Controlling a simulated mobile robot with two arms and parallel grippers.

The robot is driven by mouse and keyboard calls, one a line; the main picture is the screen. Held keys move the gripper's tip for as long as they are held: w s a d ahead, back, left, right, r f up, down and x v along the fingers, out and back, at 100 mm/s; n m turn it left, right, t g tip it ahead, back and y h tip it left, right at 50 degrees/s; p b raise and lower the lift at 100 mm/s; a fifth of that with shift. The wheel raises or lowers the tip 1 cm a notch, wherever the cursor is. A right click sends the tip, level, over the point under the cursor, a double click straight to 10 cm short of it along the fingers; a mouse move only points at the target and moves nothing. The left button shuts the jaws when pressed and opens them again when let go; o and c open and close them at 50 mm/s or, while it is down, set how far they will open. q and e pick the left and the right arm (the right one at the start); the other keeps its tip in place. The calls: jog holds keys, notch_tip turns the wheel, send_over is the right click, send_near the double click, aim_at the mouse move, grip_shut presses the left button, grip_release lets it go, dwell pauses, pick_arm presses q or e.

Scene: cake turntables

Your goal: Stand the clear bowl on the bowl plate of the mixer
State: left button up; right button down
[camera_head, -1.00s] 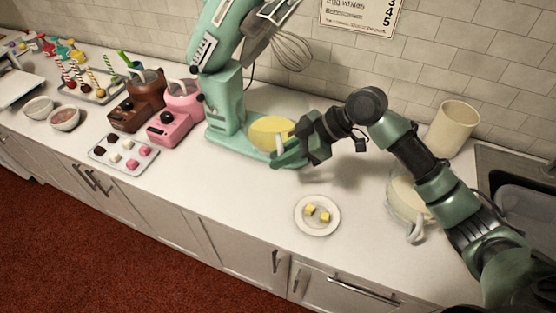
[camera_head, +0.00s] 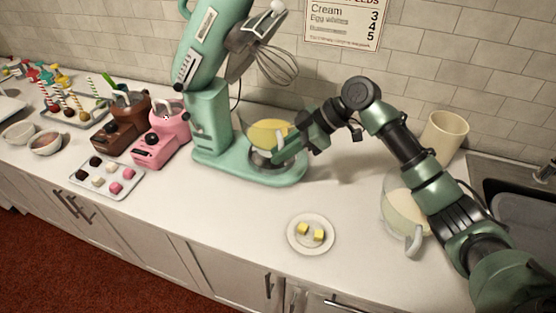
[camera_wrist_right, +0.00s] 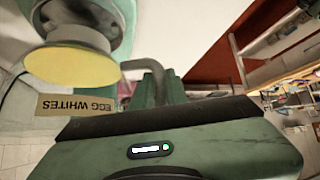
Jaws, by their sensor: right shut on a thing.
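The clear bowl (camera_head: 262,133) holds a yellow content and looks roughly level above the mixer base. My right gripper (camera_head: 286,149) is shut on its handle from the right side. In the right wrist view the bowl (camera_wrist_right: 75,62) shows with its grey handle (camera_wrist_right: 146,66) running to my gripper (camera_wrist_right: 152,92), and an "EGG WHITES" label is near it. The green mixer (camera_head: 210,125) has its head tilted up, with the whisk above the bowl. The dark bowl plate (camera_head: 258,159) shows just below the bowl; I cannot tell whether they touch. My left gripper is not in view.
A clear jug (camera_head: 393,208) of cream stands at right beside my arm, near a beige canister (camera_head: 443,134) and the sink. A saucer (camera_head: 295,244) with yellow cubes lies in front. Pink (camera_head: 163,134) and brown machines stand left of the mixer.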

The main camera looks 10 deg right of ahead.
jog(key=shift+w+f+b, duration=0.2)
jog(key=shift+f+b, duration=0.6)
jog(key=shift+f, duration=1.1)
jog(key=c, duration=1.3)
grip_release()
jog(key=shift+s, duration=0.1)
jog(key=shift+d, duration=0.1)
